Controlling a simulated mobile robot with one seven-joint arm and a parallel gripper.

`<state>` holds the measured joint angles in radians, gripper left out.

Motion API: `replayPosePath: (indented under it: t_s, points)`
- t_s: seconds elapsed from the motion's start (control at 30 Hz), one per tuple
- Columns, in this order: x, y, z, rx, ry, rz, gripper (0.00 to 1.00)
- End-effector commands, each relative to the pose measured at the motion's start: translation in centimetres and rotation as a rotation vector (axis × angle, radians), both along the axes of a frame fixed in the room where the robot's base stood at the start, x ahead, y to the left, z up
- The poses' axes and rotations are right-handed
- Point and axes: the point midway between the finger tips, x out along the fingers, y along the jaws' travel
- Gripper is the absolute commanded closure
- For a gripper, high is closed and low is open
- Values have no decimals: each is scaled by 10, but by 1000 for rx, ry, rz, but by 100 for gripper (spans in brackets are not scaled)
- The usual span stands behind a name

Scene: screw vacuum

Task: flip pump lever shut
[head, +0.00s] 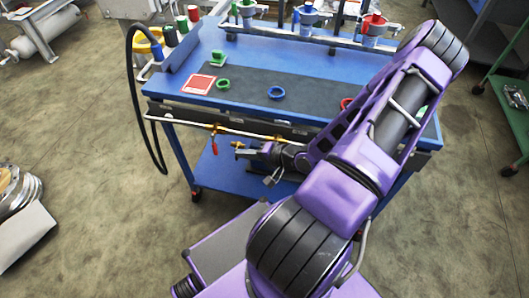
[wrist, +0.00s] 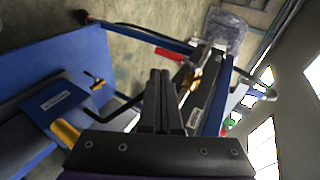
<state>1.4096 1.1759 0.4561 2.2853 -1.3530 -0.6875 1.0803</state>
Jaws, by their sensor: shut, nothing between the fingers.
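A valve with a red lever (head: 215,146) hangs from the pipe along the front of the blue cart. In the wrist view the red lever (wrist: 170,53) lies just beyond my fingertips, beside a brass fitting (wrist: 195,80). A blue pump-like box (wrist: 58,100) with a label shows at the left of the wrist view, with a small brass valve (wrist: 95,80) beside it. I cannot tell which lever is the pump's. My gripper (head: 249,153) is below the cart's front rail, to the right of the red lever. In the wrist view its fingers (wrist: 160,76) are together and empty.
My arm covers the cart's right side.

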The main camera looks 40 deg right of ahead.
Motion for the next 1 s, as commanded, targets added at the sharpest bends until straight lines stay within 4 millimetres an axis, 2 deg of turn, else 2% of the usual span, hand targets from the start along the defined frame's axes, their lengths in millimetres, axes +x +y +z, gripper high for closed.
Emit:
replayPosePath:
  t_s: [0.03,0.2,0.4,0.6,1.0]
  points:
    - [-11,-7,9,-4,0,-4,100]
    - [-41,-21,26,-4,0,-4,100]
    - [-64,-31,37,-2,0,-3,100]
    - [-70,-33,40,0,0,-2,100]
    - [-70,-33,40,0,0,-2,100]
